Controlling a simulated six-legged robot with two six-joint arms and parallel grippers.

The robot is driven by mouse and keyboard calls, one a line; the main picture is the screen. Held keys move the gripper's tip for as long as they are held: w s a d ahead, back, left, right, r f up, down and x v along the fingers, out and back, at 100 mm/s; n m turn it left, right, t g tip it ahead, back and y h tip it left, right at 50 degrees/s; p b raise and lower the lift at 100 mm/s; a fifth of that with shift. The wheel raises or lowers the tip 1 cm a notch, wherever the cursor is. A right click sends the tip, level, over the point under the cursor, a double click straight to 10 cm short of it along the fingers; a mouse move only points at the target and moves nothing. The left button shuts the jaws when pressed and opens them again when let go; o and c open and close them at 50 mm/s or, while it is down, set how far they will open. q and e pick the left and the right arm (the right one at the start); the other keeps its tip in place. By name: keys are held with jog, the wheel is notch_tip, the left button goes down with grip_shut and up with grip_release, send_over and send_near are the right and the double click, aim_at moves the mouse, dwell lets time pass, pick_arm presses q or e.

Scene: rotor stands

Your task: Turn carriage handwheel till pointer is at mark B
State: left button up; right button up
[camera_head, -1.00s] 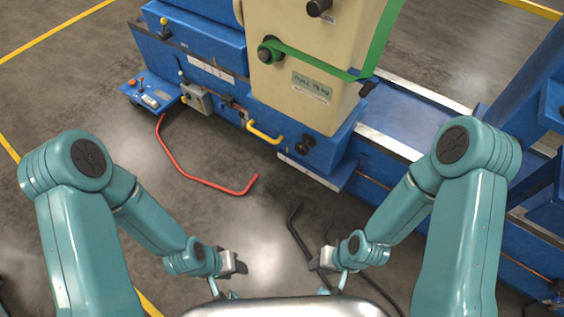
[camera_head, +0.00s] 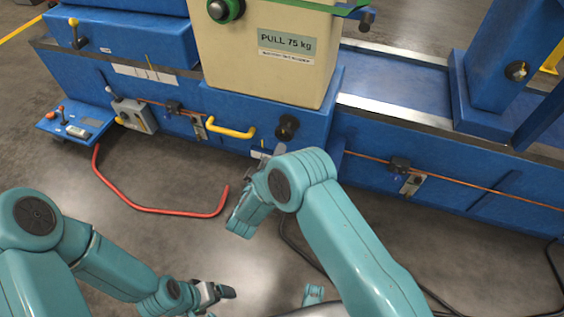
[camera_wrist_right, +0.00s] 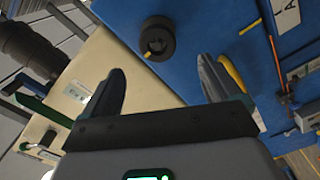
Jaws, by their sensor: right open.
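The carriage handwheel appears to be the small black round knob (camera_head: 287,127) on the blue carriage (camera_head: 225,105), below the cream housing. In the right wrist view the black knob (camera_wrist_right: 157,38) has a hollow face and a small yellow mark on its rim. My right gripper (camera_wrist_right: 161,75) is open and empty, its two dark fingers pointing toward the knob with a gap before it. In the head view my right arm hides most of that gripper. My left gripper (camera_head: 215,293) hangs low over the floor, apart from the machine. A plate with the letter A (camera_wrist_right: 285,12) shows; pointer and mark B are not discernible.
A yellow handle (camera_head: 231,130) sits left of the knob. A red bent rail (camera_head: 160,210) stands over the floor. A control box (camera_head: 75,128) juts out at left. The cream housing (camera_head: 265,60) rises above. Black cables lie on the floor at right.

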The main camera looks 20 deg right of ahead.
aim_at(283, 136)
jog(key=b+x, duration=0.1)
jog(key=x, duration=0.3)
jog(key=b+x, duration=0.2)
jog(key=x, duration=0.2)
jog(key=shift+w+d, duration=0.1)
jog(key=shift+d, duration=0.35)
jog(key=shift+a+r, duration=0.1)
jog(key=c, duration=1.2)
